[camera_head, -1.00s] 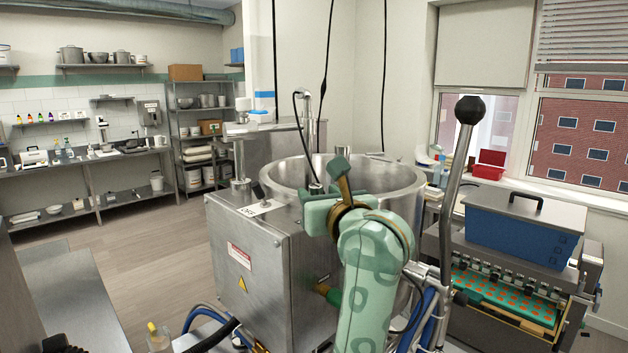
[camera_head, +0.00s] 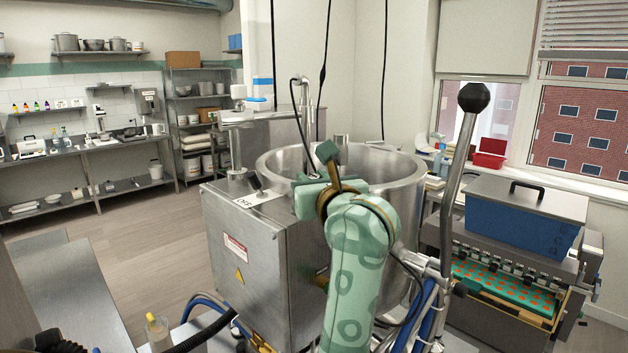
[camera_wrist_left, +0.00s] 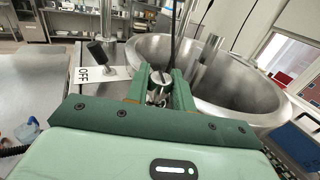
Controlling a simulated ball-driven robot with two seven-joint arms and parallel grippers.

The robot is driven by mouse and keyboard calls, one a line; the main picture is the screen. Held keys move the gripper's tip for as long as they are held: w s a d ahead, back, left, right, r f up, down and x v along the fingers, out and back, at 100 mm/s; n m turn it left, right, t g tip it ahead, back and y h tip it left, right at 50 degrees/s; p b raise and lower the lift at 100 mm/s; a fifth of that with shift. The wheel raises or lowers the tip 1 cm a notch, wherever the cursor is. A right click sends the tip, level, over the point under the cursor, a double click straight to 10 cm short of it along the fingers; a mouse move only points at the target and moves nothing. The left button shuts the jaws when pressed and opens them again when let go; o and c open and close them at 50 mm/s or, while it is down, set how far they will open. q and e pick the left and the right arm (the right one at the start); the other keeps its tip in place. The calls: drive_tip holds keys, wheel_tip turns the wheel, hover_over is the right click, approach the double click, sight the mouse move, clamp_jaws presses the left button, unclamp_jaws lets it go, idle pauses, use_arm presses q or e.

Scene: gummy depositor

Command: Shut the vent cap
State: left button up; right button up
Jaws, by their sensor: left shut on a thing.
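My left gripper (camera_head: 308,185) is at the near rim of a large steel kettle, to the right of a plate marked OFF (camera_head: 262,198). In the left wrist view its green fingers (camera_wrist_left: 160,88) are closed around a small round metal piece (camera_wrist_left: 158,78) beside the kettle rim. I cannot tell for certain that this piece is the vent cap, or whether it is fully down. In the head view the fingers and wrist hide it. My right gripper is not in view.
The open kettle (camera_head: 400,168) sits behind a steel cabinet (camera_head: 262,262). A black-knobbed lever (camera_head: 474,98) rises at right, beside a machine with a blue hopper (camera_head: 520,222). A black-tipped switch (camera_wrist_left: 97,52) stands near the OFF plate. Cables hang above.

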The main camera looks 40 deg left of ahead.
use_arm(q)
drive_tip(key=shift+t, duration=0.3)
drive_tip(key=m+t+h, duration=0.2)
drive_tip(key=t, duration=0.1)
drive_tip(key=shift+s+m+h, duration=0.1)
drive_tip(key=shift+m+h, duration=0.2)
drive_tip(key=shift+m, duration=0.1)
drive_tip(key=m+t+h, duration=0.2)
drive_tip(key=h, duration=0.1)
drive_tip(key=shift+a+f+m+t+h+b, duration=0.1)
drive_tip(key=shift+a+m+t+h+b, duration=0.05)
drive_tip(key=shift+m+t+h+b, duration=0.2)
drive_tip(key=m+t+h+b, duration=0.1)
drive_tip(key=m+h+b, duration=0.1)
drive_tip(key=h+b, duration=0.2)
drive_tip(key=m+t+h+b, duration=0.1)
drive_tip(key=m+h+b, duration=0.2)
drive_tip(key=b, duration=0.3)
drive_tip(key=shift+f+m+t+h, duration=0.25)
drive_tip(key=shift+m+h, duration=0.1)
drive_tip(key=shift+h, duration=0.2)
drive_tip(key=shift+r+m+h+b, duration=0.25)
drive_tip(key=shift+m+h+b, duration=0.25)
drive_tip(key=shift+h+b, duration=0.35)
drive_tip(key=o, duration=0.7)
drive_tip(key=shift+o, duration=1.2)
drive_tip(key=shift+w, duration=0.2)
drive_tip(key=shift+s, duration=0.1)
